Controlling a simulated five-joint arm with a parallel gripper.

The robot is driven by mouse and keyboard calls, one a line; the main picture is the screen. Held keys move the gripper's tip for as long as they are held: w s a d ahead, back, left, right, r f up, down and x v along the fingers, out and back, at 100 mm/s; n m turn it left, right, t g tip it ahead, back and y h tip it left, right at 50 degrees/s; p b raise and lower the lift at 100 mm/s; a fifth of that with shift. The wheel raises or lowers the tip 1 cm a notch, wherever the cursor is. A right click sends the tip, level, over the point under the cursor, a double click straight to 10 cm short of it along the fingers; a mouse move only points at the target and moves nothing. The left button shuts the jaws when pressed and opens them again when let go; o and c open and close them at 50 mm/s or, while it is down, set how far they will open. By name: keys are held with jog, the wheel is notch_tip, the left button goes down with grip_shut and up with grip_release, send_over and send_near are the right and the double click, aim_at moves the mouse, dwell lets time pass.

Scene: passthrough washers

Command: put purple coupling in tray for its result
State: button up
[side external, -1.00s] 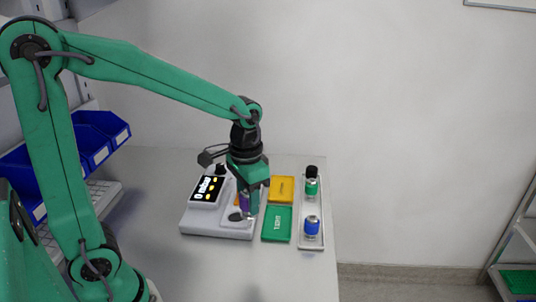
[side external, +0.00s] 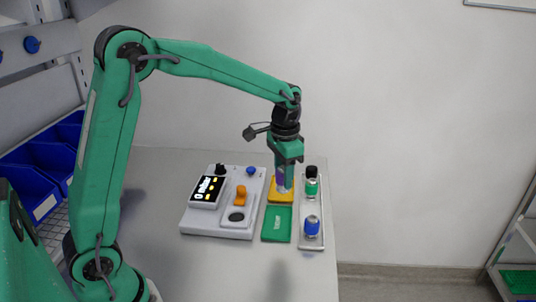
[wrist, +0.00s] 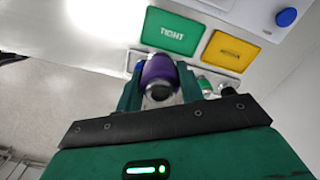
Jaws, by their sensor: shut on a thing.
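My gripper (side external: 284,187) is shut on the purple coupling (side external: 281,180) and points down. In the side view it overlaps the yellow tray (side external: 274,197); the exact height above it is hard to tell. In the wrist view the purple coupling (wrist: 158,72) sits between the two green fingers, its dark end toward the camera. The green tray (wrist: 173,31), labelled TIGHT, and the yellow tray (wrist: 229,50), its label too small to read, show beyond it. Both trays look empty where visible. The green tray also shows in the side view (side external: 277,224).
The white test device (side external: 217,228) stands left of the trays, with a lit display (side external: 208,190), an orange part (side external: 241,192) and an open dark socket. A pale rack (side external: 312,243) at right holds a black-topped green coupling (side external: 311,186) and a blue coupling (side external: 312,226).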

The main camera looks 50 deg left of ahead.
jog(key=w+a+f+m, duration=0.1)
jog(key=w+a+f, duration=0.1)
jog(key=w, duration=0.7)
jog(key=shift+a+f+m, duration=0.3)
jog(key=shift+a+f, duration=0.05)
jog(key=shift+a, duration=0.25)
jog(key=shift+w, duration=0.1)
jog(key=w+a+f, duration=0.1)
jog(key=a+f, duration=0.1)
jog(key=a, duration=0.1)
jog(key=w+a+f, duration=0.1)
jog(key=a+f, duration=0.1)
jog(key=a, duration=0.2)
jog(key=w+a+f, duration=0.1)
jog(key=a+f, duration=0.2)
jog(key=a, duration=0.1)
jog(key=shift+w+a, duration=0.1)
jog(key=shift+f, duration=2)
jog(key=shift+f, duration=0.2)
jog(key=o, duration=1.1)
jog(key=shift+c, duration=0.2)
jog(key=shift+r, duration=0.15)
